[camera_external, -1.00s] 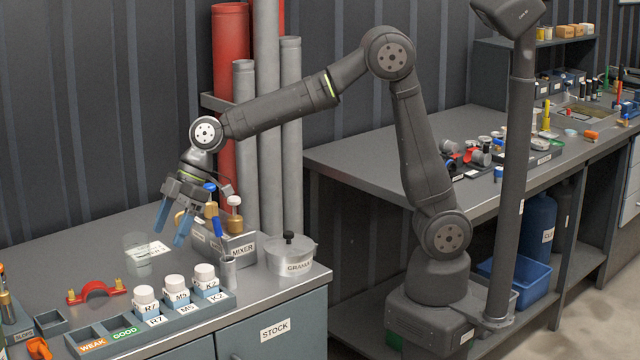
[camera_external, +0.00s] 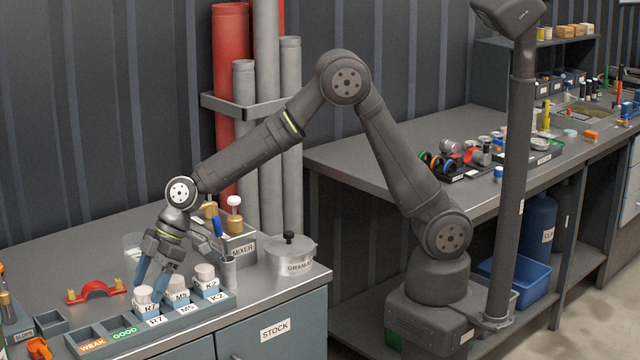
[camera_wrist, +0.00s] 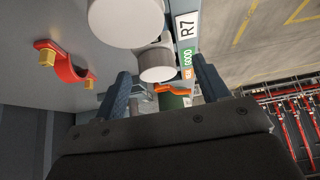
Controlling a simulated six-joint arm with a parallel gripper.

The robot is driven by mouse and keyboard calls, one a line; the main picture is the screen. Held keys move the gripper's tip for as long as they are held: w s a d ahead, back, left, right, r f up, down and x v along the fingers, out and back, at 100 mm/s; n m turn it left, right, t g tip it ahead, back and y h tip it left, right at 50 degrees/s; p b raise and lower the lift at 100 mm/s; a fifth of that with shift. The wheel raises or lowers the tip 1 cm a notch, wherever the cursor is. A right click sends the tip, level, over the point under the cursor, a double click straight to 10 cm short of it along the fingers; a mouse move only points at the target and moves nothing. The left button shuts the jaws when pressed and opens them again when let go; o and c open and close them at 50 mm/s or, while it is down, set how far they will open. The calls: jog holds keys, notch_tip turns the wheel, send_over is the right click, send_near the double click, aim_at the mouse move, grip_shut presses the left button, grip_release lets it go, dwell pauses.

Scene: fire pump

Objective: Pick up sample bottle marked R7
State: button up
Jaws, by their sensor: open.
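The R7 sample bottle (camera_external: 144,305), white-capped, stands upright in the left of the labelled slots of the grey rack (camera_external: 190,318). M5 (camera_external: 179,290) and K2 (camera_external: 206,280) stand to its right. My gripper (camera_external: 149,290) is open and empty, pointing down with its blue fingers just at the R7 bottle's cap. In the wrist view, a white cap (camera_wrist: 157,64) shows between the fingers (camera_wrist: 164,72), and a larger white cap (camera_wrist: 125,18) is above it. The rack's R7 label (camera_wrist: 187,27) is to the right. I cannot read these bottles' own labels there.
WEAK and GOOD compartments (camera_external: 108,338) are empty at the rack's left. A red clamp (camera_external: 96,291) lies behind it.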

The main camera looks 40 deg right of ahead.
aim_at(146, 308)
jog(key=x, duration=0.4)
jog(key=shift+w+d+f, duration=0.15)
jog(key=shift+d+f, duration=0.05)
jog(key=shift+d, duration=0.1)
jog(key=shift+c, duration=0.5)
jog(key=c, duration=1)
jog(key=shift+c, duration=0.3)
jog(key=shift+r, duration=0.1)
